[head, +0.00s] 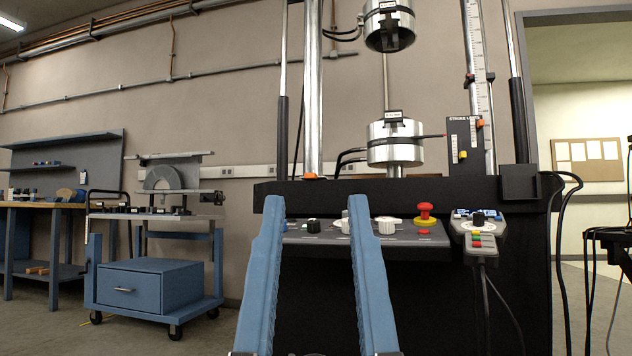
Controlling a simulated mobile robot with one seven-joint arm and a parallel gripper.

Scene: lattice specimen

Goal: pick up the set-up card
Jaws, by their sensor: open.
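I cannot make out a set-up card anywhere in the head view. My gripper (315,204) reaches up from the bottom middle with its two blue fingers apart and nothing between them. Its fingers stand in front of a dark testing machine (410,300) and cover parts of its front. The sloping control panel (400,238) shows behind and between the fingers, with black and white knobs and a red emergency button (425,212).
A handset (478,232) hangs at the panel's right, with cables below. Steel grips (395,143) and columns rise above. A blue wheeled trolley (152,288) and a workbench (40,206) stand left. An opening (585,130) and dark equipment are at right. Floor between trolley and machine looks clear.

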